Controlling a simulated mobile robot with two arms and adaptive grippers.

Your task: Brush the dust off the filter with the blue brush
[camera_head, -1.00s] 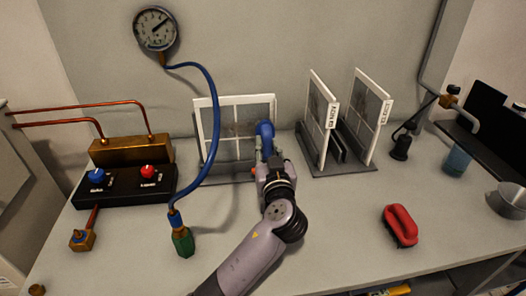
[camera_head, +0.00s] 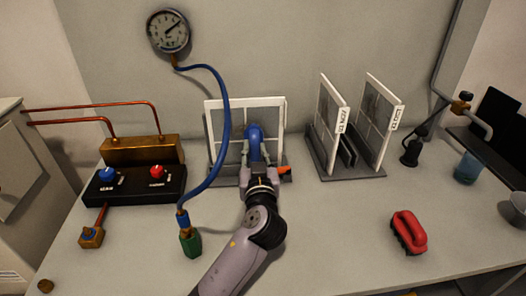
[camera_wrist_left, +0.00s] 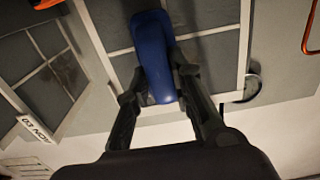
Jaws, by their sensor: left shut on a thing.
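A white-framed filter (camera_head: 279,122) with grey panes stands upright in a grey stand at the back middle of the bench. It also shows in the left wrist view (camera_wrist_left: 212,62). My left gripper (camera_head: 256,158) is shut on the blue brush (camera_head: 255,132), which is in front of the filter's middle. In the left wrist view the blue brush (camera_wrist_left: 152,50) is between my fingers and lies against or very near the panes. I cannot tell whether it touches. Part of the filter is hidden behind the brush and gripper. My right gripper is not in view.
A rack (camera_head: 350,173) with two more white-framed panels stands right of the filter. A red brush (camera_head: 408,232) lies at the front right. A blue hose (camera_head: 222,150) runs from the gauge (camera_head: 168,31) left of the filter. A valve block (camera_head: 140,185) stands left.

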